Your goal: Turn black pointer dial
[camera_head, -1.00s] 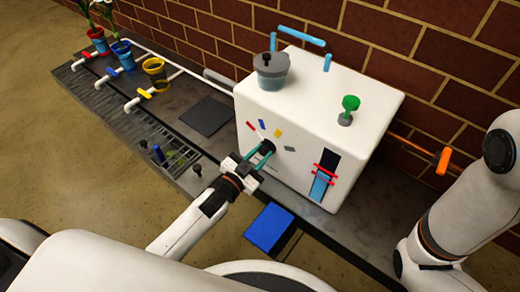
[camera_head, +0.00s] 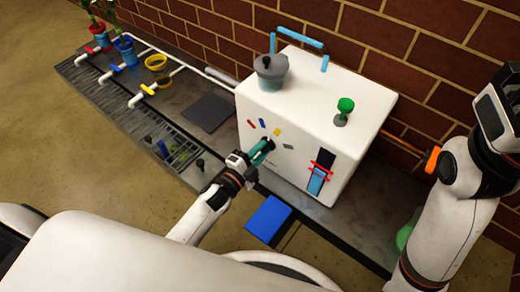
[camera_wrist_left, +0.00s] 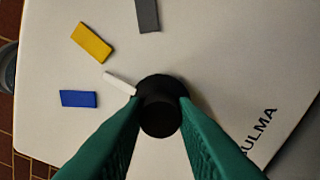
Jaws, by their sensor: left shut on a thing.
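The black dial (camera_wrist_left: 160,112) sits on the front face of a white box (camera_head: 345,105). Its white pointer (camera_wrist_left: 119,83) points up-left in the left wrist view, between the blue mark (camera_wrist_left: 78,98) and the yellow mark (camera_wrist_left: 92,42), nearer the yellow's direction. A grey mark (camera_wrist_left: 147,14) is at the top. My left gripper (camera_head: 264,150) reaches the box front; its green fingers are shut on the dial, one on each side. The fingers largely hide the dial in the head view. My right gripper is not in view.
A blue pad (camera_head: 268,218) lies below. Coloured pots with taps stand at the back left. An orange handle (camera_head: 432,160) is behind my right arm.

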